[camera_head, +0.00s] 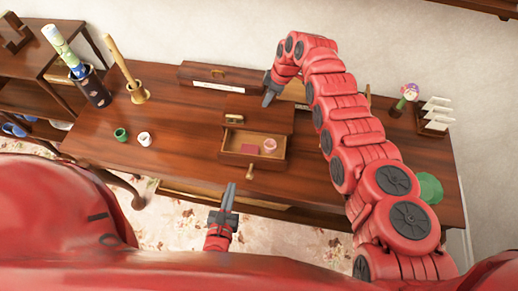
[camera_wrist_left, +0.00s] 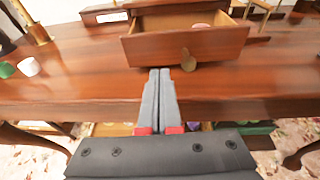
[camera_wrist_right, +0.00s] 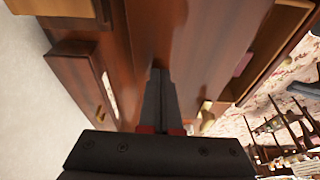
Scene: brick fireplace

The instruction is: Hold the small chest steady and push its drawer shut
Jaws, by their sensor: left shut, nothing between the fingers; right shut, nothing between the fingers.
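The small wooden chest (camera_head: 262,116) stands on the table, its drawer (camera_head: 240,160) pulled out towards me. A pink round item and a dark red item lie in the drawer. The drawer front with its knob also shows in the left wrist view (camera_wrist_left: 190,46). My left gripper (camera_head: 231,186) is shut and empty, in front of and below the drawer, apart from it. My right gripper (camera_head: 268,98) is shut and empty, above the back of the chest. In the right wrist view its fingers (camera_wrist_right: 157,75) point down over the chest's top; I cannot tell if they touch.
A dark holder (camera_head: 96,92) with rolled papers, a brass mortar (camera_head: 138,92) and two small cups (camera_head: 121,134) stand left on the table. A letter rack (camera_head: 434,120) stands right. A wooden box (camera_head: 215,77) lies behind the chest.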

